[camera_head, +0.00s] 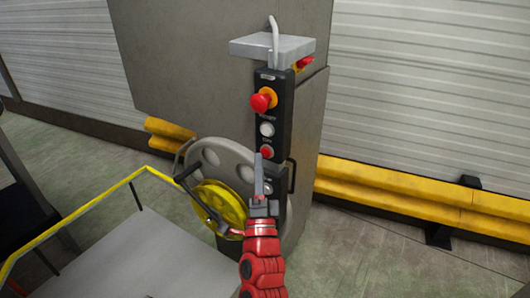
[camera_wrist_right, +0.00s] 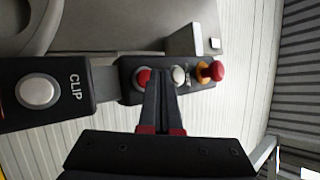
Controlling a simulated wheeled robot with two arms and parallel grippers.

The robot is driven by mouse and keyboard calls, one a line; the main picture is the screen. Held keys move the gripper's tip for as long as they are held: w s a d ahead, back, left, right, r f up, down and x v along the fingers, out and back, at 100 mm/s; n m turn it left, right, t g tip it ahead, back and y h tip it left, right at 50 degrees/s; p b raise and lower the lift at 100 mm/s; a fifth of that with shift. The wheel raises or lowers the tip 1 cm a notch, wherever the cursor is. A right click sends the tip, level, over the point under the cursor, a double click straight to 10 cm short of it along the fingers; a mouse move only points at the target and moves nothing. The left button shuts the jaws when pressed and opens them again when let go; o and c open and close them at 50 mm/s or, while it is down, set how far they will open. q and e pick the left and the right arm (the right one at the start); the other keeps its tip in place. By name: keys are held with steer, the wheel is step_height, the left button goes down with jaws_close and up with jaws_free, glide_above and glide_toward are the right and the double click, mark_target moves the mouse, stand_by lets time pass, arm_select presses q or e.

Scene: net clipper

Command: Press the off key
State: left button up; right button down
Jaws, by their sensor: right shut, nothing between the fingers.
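A black control box (camera_head: 287,92) stands upright on the machine, with a red mushroom knob (camera_head: 262,102) on a yellow collar at the top. Below it are a white round button (camera_head: 267,129) and a red round button (camera_head: 266,152); the small labels are too blurred to read surely. My right gripper (camera_head: 259,158) is shut and empty, with its tips just below the red button in the head view. In the right wrist view the tips (camera_wrist_right: 162,73) overlap the space between the red button (camera_wrist_right: 144,76) and the white button (camera_wrist_right: 180,76). I cannot tell whether they touch. My left gripper is not in view.
A second black box with a white button marked CLIP (camera_wrist_right: 38,92) shows in the wrist view. A grey wheel with a yellow disc (camera_head: 220,205) sits left of my arm. A grey platform with a yellow rail (camera_head: 85,208) is at lower left. Yellow barriers (camera_head: 420,192) line the wall.

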steer(key=shift+s+a+p, duration=0.5)
steer(key=shift+s+a, duration=0.25)
steer(key=shift+s, duration=0.3)
steer(key=shift+s+a+p, duration=0.5)
steer(key=shift+s+a, duration=0.2)
steer(key=shift+s, duration=0.3)
